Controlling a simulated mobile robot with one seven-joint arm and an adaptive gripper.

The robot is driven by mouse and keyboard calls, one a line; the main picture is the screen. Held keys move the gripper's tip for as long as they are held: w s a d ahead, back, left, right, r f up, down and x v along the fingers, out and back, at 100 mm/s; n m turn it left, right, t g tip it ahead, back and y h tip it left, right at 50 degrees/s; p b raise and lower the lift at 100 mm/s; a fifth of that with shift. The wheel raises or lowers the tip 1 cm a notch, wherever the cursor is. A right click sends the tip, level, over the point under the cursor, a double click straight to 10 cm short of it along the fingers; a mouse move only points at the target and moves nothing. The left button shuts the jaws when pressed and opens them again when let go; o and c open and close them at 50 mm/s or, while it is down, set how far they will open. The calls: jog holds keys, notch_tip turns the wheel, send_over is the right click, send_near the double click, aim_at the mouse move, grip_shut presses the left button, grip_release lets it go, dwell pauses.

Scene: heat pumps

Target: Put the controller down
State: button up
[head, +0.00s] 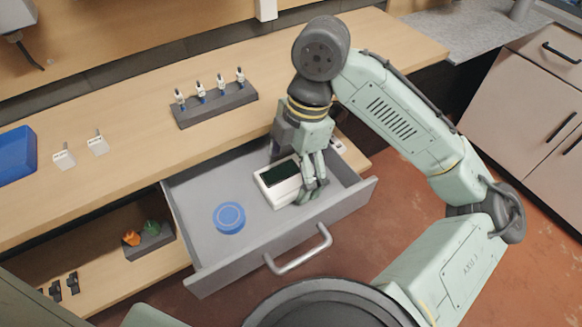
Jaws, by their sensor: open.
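The controller (271,189) is a white box with a dark green screen on its upper face. It lies in the open grey drawer (191,221), toward the right side of it. My gripper (312,188) is lowered into the drawer at the controller's right end. The fingers are open and close beside that end. Whether they touch it cannot be told from this view. Part of the controller's right end is hidden by the fingers.
A blue round object (229,217) lies in the drawer left of the controller. The drawer handle (299,253) faces the front. On the counter stand a dark rack (214,106) with several small items, two white tagged pieces and a blue bin (17,154). An open shelf lies lower left.

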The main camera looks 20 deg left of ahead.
notch_tip(320, 180, up, 12)
jog(key=w+d, duration=0.1)
jog(key=w, duration=0.1)
jog(key=shift+d, duration=0.2)
jog(key=shift+s, duration=0.15)
dwell(0.3)
